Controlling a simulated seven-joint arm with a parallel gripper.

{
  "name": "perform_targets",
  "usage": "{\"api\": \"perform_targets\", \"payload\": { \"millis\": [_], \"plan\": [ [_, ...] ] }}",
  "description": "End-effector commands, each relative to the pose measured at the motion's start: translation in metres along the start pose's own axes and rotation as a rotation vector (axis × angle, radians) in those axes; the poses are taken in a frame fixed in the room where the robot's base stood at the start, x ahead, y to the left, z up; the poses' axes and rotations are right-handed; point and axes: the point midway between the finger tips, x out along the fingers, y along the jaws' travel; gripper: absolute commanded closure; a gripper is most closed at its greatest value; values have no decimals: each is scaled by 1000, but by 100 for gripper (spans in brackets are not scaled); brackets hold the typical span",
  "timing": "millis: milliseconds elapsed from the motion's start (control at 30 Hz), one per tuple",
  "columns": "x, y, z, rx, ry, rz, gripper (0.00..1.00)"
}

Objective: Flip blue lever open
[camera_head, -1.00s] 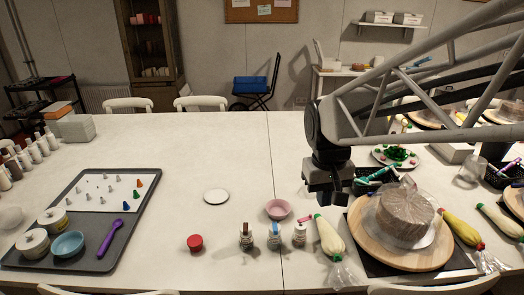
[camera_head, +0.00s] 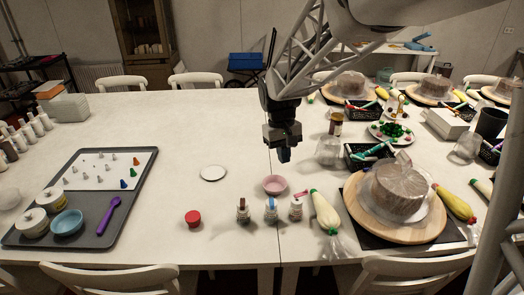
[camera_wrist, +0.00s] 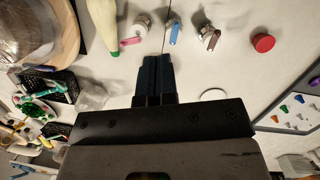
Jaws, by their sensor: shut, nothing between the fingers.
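In the wrist view the blue lever (camera_wrist: 175,34) lies beyond and slightly right of the fingertips.
A red lid (camera_head: 193,218) lies left of the bottles. A yellow piping bag (camera_head: 324,212) and a cake on a wooden turntable (camera_head: 362,222) stand to the right. A white disc (camera_head: 213,173) and a grey tray (camera_head: 130,185) are to the left, with clear table between.

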Motion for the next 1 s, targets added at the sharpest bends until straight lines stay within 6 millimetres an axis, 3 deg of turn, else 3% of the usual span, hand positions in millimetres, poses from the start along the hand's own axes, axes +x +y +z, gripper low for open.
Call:
{"api": "perform_targets", "payload": {
  "millis": [600,800,1000],
  "plan": [
    [52,-25,-102,-107,-129,9,100],
    [69,-33,-126,-134,-161,12,100],
    [78,-38,-139,-149,-178,14,100]
  ]
}}
